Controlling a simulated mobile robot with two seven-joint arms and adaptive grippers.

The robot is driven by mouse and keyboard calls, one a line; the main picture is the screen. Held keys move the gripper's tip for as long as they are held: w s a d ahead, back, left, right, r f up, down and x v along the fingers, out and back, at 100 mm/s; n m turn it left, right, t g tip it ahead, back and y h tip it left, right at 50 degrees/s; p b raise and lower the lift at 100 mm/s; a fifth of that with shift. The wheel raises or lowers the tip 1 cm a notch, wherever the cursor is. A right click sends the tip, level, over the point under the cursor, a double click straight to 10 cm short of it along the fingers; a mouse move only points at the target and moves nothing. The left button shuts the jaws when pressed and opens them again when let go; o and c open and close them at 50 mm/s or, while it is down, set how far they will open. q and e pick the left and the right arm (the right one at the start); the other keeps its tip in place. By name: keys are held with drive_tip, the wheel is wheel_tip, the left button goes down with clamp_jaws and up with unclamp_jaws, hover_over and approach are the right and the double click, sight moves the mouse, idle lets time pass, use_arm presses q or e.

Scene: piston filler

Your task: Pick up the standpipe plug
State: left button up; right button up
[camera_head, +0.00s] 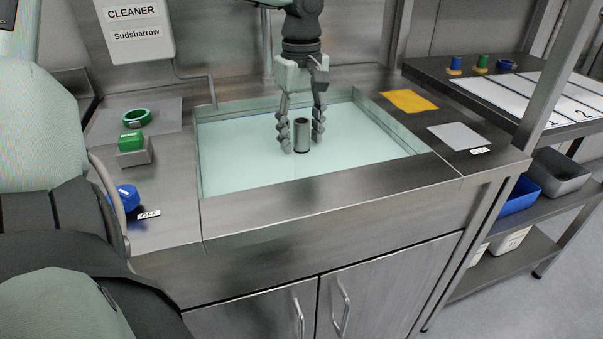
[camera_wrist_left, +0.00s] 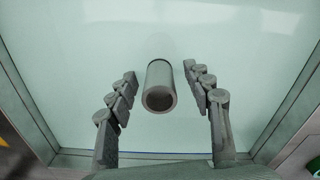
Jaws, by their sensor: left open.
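The standpipe plug (camera_head: 302,134) is a short grey tube with a dark open top. It stands upright in the sink basin (camera_head: 220,181). My left gripper (camera_head: 302,147) reaches down over it, with one finger on each side. The left wrist view shows the plug (camera_wrist_left: 159,78) between the two spread fingers of my left gripper (camera_wrist_left: 160,73). Gaps show on both sides, so the gripper is open and not holding it. The plug's lower end is hard to make out in the pale green basin. My right gripper is in neither view.
Metal rims surround the basin. A yellow cloth (camera_head: 409,101) and a grey pad (camera_head: 459,136) lie on the right. A cleaner box (camera_head: 136,29) hangs behind.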

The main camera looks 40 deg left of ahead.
use_arm(q)
drive_tip(key=shift+f, duration=0.9)
drive_tip(key=shift+c, duration=0.4)
clamp_jaws()
drive_tip(key=shift+r, duration=0.1)
